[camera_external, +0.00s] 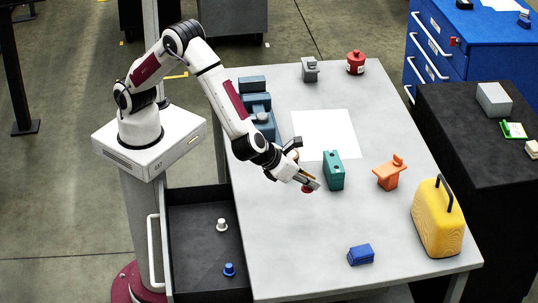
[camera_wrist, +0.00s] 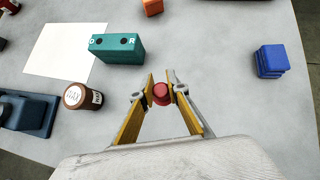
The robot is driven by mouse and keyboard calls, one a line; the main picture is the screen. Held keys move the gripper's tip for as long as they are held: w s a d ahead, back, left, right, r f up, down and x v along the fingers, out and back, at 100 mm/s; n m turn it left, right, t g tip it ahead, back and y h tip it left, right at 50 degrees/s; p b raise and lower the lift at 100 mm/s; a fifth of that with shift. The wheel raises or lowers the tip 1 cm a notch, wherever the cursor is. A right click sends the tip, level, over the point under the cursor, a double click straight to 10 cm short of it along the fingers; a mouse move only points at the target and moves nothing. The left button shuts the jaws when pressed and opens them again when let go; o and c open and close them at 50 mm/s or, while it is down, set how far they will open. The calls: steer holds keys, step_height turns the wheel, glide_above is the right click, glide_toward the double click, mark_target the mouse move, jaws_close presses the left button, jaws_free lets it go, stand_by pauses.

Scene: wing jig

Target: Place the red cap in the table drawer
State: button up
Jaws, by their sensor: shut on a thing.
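The red cap (camera_wrist: 161,93) sits between the fingertips of my gripper (camera_wrist: 161,91) in the wrist view. My gripper is shut on it over the grey table. In the external view the red cap (camera_external: 307,189) shows just under my gripper (camera_external: 308,183), beside the teal block; I cannot tell whether it touches the table top. The table drawer (camera_external: 193,256) is pulled open at the left side of the table, left of my gripper. A white cap (camera_external: 222,225) and a blue cap (camera_external: 229,269) stand inside it, apart from each other.
A teal block (camera_external: 334,170) stands close to the right of my gripper. A brown bottle (camera_wrist: 82,97) is near it in the wrist view. An orange part (camera_external: 389,173), a blue block (camera_external: 360,255) and a yellow case (camera_external: 438,222) stand further right. The table's front left is clear.

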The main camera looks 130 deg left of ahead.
steer(key=s+d, duration=0.2)
steer(key=d, duration=0.3)
steer(key=s+d+f+m, duration=0.1)
steer(key=s+d, duration=0.2)
steer(key=d, duration=0.3)
steer(key=s+d+f+m+t, duration=0.1)
steer(key=s+d, duration=0.2)
steer(key=d, duration=0.3)
steer(key=shift+f+h, duration=0.15)
steer(key=shift+h, duration=0.25)
steer(key=s+f+n+g+y, duration=0.1)
steer(key=s+n, duration=0.1)
steer(key=s, duration=0.8)
steer(key=shift+d+f+n+g, duration=0.25)
steer(key=shift+n+g, duration=0.05)
steer(key=shift+n, duration=0.1)
glide_above(227, 249)
steer(key=shift+f, duration=7)
steer(key=shift+f, duration=0.1)
